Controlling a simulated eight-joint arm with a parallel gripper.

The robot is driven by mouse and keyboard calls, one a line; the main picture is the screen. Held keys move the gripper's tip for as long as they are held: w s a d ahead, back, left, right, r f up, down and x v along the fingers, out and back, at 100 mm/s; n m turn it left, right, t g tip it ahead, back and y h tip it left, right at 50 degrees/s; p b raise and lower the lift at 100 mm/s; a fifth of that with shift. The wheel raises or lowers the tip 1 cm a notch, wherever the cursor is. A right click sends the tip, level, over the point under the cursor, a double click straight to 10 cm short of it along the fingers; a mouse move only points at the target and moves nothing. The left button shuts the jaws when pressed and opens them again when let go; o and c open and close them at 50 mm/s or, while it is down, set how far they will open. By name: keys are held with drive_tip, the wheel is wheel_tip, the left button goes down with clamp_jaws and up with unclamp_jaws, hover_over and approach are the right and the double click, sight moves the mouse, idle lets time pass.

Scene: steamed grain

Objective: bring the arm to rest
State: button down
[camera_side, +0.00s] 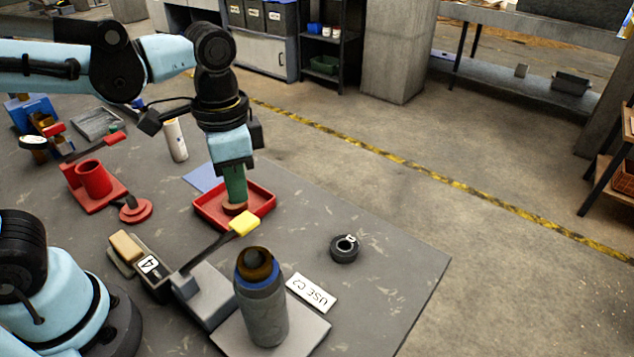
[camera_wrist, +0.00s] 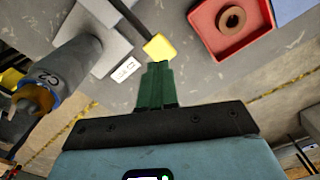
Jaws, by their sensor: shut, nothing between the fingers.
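My gripper (camera_side: 236,199) points down in the side view, its green fingers in front of or above the red tray (camera_side: 264,208). In the wrist view the fingers of my gripper (camera_wrist: 157,66) are together with nothing between them. A brown ring (camera_side: 235,210) lies in the tray, partly behind the fingertips; the wrist view shows this ring (camera_wrist: 231,20) clear of the fingers. I cannot tell the exact height of the fingertips above the tray.
A lever with a yellow end (camera_side: 244,223) reaches close to the tray. A grey canister with a blue band (camera_side: 262,307) stands on a pale plate at the front. A red cup (camera_side: 94,178), a white cylinder (camera_side: 175,140) and a black ring (camera_side: 344,248) stand around. The table's right side is mostly clear.

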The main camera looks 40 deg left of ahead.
drive_tip(key=w+a+n+t, duration=0.2)
drive_tip(key=a+n+t, duration=0.4)
drive_tip(key=a+t, duration=0.1)
drive_tip(key=shift+a+f, duration=0.25)
idle(2.8)
